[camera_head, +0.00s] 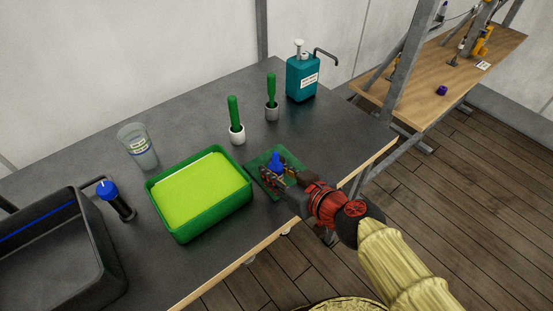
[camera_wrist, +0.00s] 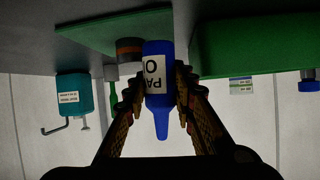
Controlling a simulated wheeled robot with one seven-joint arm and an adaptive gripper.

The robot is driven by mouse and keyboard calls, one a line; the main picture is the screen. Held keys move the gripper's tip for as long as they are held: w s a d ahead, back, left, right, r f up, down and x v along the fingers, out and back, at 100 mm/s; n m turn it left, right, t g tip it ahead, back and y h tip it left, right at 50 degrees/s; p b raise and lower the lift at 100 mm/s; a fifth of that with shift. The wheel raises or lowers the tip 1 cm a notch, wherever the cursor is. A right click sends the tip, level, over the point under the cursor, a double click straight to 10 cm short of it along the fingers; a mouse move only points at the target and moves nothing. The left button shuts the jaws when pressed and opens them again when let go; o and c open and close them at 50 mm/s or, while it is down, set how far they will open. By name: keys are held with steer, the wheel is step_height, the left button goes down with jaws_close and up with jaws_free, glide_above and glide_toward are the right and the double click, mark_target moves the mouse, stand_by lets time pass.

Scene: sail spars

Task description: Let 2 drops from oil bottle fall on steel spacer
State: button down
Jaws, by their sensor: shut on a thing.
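The oil bottle (camera_wrist: 157,75) is blue, with a white label and a narrow nozzle. It is upright, nozzle up; the wrist view is upside down. My gripper (camera_wrist: 160,108) is shut on its sides. In the head view the blue bottle (camera_head: 277,161) shows above my gripper (camera_head: 284,175), over the green mat (camera_head: 253,163). I cannot tell whether its base touches the mat. A short dark cylinder with an orange-brown band (camera_wrist: 129,48) stands on the mat beside the bottle. I cannot make out a steel spacer for certain.
A green tray (camera_head: 184,233) with a yellow-green inside is left of the mat. Two green-handled tools stand in a white pot (camera_head: 237,136) and a grey pot (camera_head: 272,113) behind. A teal pump bottle (camera_head: 301,80), clear cup (camera_head: 140,150), blue-capped bottle (camera_head: 117,201) and black bin (camera_head: 98,245) surround them.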

mark_target(276, 161)
steer(key=shift+w+r+g, duration=0.1)
steer(key=shift+w+g, duration=0.1)
steer(key=shift+g, duration=0.5)
steer(key=shift+w+d+r+m+g, duration=0.1)
steer(key=shift+w+r+m+g, duration=0.15)
steer(key=shift+g, duration=0.3)
steer(key=shift+w+m+g, duration=0.15)
steer(key=shift+m+g, duration=0.2)
steer(key=shift+g, duration=0.2)
steer(key=shift+r+p, duration=0.25)
steer(key=shift+p, duration=0.75)
steer(key=g+p, duration=0.1)
steer(key=p, duration=0.2)
steer(key=shift+w+r+m, duration=0.15)
steer(key=shift+w+m, duration=0.05)
steer(key=shift+m, duration=0.1)
steer(key=p, duration=0.2)
steer(key=g+p, duration=0.1)
steer(key=p, duration=0.1)
steer(key=shift+w+d+r, duration=0.1)
steer(key=shift+w+r, duration=0.05)
steer(key=shift+w, duration=0.1)
steer(key=p, duration=0.3)
steer(key=g+p, duration=0.1)
steer(key=p, duration=0.2)
steer(key=shift+s+r+m+p, duration=0.15)
steer(key=shift+r+m+p, duration=0.15)
steer(key=shift+m+p, duration=0.1)
steer(key=shift+g+p, duration=0.3)
steer(key=shift+p, duration=0.15)
